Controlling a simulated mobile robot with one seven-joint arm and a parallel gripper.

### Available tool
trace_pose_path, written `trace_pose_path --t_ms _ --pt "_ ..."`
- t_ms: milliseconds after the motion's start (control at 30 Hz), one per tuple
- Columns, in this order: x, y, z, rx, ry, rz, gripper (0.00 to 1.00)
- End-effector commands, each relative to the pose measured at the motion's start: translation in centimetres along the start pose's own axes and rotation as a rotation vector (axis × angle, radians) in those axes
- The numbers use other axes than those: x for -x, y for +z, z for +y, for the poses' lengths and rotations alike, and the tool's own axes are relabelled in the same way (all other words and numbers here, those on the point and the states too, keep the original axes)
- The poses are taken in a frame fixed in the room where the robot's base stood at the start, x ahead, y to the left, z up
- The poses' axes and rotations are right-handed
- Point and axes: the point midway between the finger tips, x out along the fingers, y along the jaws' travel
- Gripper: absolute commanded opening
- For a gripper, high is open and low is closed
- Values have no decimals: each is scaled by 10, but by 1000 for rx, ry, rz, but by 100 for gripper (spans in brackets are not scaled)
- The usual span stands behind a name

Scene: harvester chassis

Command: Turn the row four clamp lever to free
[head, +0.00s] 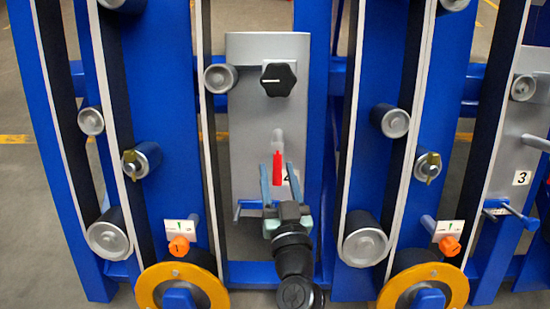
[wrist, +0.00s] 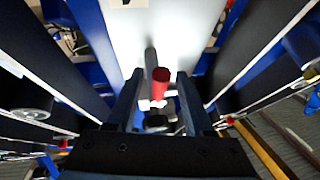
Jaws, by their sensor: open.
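The row four clamp lever (head: 277,168) is on the grey plate (head: 256,130) in the middle of the head view. It has a grey upper part and a red grip that points down. A label beside it, partly hidden by my gripper, seems to read 4. My gripper (head: 277,171) is open, with one finger on each side of the red grip. In the wrist view the red grip (wrist: 160,75) shows end-on between the open fingertips of my gripper (wrist: 159,82). Whether the fingers touch it cannot be told.
A black knob (head: 278,79) sits higher on the plate. A blue handle (head: 250,206) sticks out low at left. Belts and rollers (head: 365,243) flank the plate, with yellow wheels (head: 183,290) below. A plate labelled 3 (head: 521,178) stands at right.

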Motion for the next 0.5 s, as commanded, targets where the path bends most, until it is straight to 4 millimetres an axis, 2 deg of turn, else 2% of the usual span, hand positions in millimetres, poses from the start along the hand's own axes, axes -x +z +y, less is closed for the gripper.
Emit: trace_pose_path --t_ms 33,200,500 --pt "-9 -2 0 1 -1 2 52" --pt "-27 -1 0 0 0 1 52" --pt "-34 0 0 0 -1 0 52"
